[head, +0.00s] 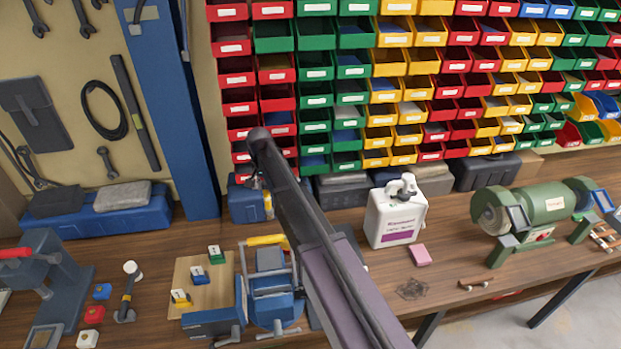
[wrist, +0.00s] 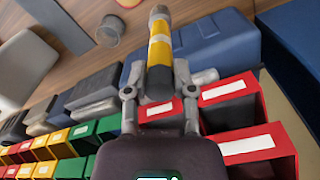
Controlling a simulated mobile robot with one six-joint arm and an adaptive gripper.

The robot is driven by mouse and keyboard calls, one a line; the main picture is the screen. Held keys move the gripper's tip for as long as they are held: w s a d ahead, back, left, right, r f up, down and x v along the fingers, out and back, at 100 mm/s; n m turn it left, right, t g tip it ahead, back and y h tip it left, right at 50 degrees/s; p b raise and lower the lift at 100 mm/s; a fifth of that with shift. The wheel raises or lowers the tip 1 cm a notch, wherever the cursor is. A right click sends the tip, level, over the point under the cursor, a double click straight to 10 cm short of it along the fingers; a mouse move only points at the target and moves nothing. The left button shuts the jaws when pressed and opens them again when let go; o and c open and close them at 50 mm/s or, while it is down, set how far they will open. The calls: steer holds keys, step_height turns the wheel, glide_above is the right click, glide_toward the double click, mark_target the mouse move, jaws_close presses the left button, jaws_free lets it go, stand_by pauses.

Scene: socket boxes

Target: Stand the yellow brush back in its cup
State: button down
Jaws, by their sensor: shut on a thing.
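The yellow brush (wrist: 159,52) is between the fingers of my gripper (wrist: 158,98) in the wrist view. It has a yellow band, a dark section near the fingers and a greyish far end that points away toward the bench. A round grey cup (wrist: 110,31) stands on the bench, left of the brush's far end in the wrist view and apart from it in the picture. In the head view my arm hides most of the gripper; a small yellow part of the brush (head: 268,205) shows by the blue case. I cannot make out the cup there.
Blue case (head: 246,204), dark cases (head: 340,190) and a white jug (head: 397,216) line the bench back below rows of coloured bins (head: 330,65). A blue vise (head: 270,285) stands in front. A pink sponge (head: 420,255) and green grinder (head: 540,205) are to the right.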

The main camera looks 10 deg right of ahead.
steer(key=w+d+m, duration=0.1)
steer(key=d, duration=1.4)
steer(key=shift+w+d, duration=0.15)
steer(key=shift+f, duration=0.1)
step_height(320, 180, down, 12)
steer(key=b, duration=1.1)
steer(key=shift+r+b, duration=0.2)
steer(key=shift+b, duration=0.2)
steer(key=shift+c, duration=1.9)
jaws_free()
